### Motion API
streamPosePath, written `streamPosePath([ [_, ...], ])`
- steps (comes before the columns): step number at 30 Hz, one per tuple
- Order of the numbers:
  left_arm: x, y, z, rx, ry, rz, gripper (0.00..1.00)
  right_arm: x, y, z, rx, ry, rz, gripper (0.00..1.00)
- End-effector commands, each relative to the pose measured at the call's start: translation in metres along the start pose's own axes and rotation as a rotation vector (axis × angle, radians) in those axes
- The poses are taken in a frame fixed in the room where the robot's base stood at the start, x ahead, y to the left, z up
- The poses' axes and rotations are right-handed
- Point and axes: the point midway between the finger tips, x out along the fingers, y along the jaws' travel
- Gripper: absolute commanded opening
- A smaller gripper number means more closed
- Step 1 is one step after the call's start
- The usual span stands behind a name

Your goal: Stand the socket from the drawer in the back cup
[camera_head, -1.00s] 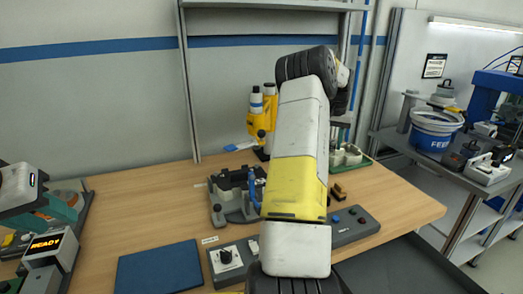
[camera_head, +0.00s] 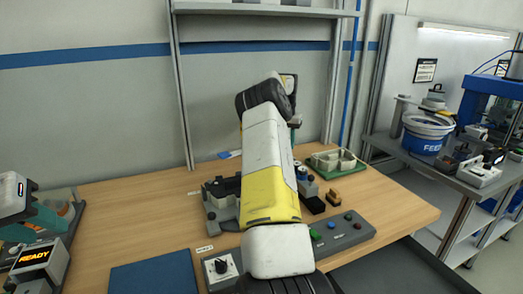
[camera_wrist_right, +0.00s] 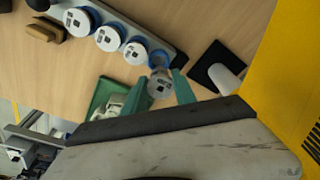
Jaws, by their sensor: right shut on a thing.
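In the right wrist view my right gripper (camera_wrist_right: 160,88) has its teal fingers shut on a small grey round socket (camera_wrist_right: 159,84). The socket is close beside the end blue cup (camera_wrist_right: 158,58) of a row on a grey rail; whether they touch cannot be told. The other cups in the row hold white-topped round pieces (camera_wrist_right: 107,38). In the head view my right arm hides most of the rail and the socket. The dark area (camera_head: 400,270) at lower right may be the drawer.
A green tray (camera_head: 318,158) with pale cups stands behind the rail. A black square base (camera_wrist_right: 206,60) with a white cylinder is beside the socket. A button panel (camera_head: 342,233), a blue mat (camera_head: 155,275) and a dark fixture (camera_head: 218,205) occupy the wooden table.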

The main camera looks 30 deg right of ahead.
Motion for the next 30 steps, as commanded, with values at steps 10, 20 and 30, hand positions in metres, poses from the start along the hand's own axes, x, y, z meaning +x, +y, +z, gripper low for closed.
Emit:
streamPosePath([
  [10, 0.000, 0.000, 0.000, 0.000, 0.000, 0.000, 0.36, 0.035, -0.001, 0.005, -0.001, 0.000, 0.000, 0.00],
  [20, 0.000, 0.000, 0.000, 0.000, 0.000, 0.000, 0.36, 0.038, -0.001, 0.006, -0.001, -0.001, -0.001, 0.44],
  [30, 0.000, 0.000, 0.000, 0.000, 0.000, 0.000, 0.36, 0.038, -0.001, 0.006, -0.001, 0.000, -0.001, 0.54],
])
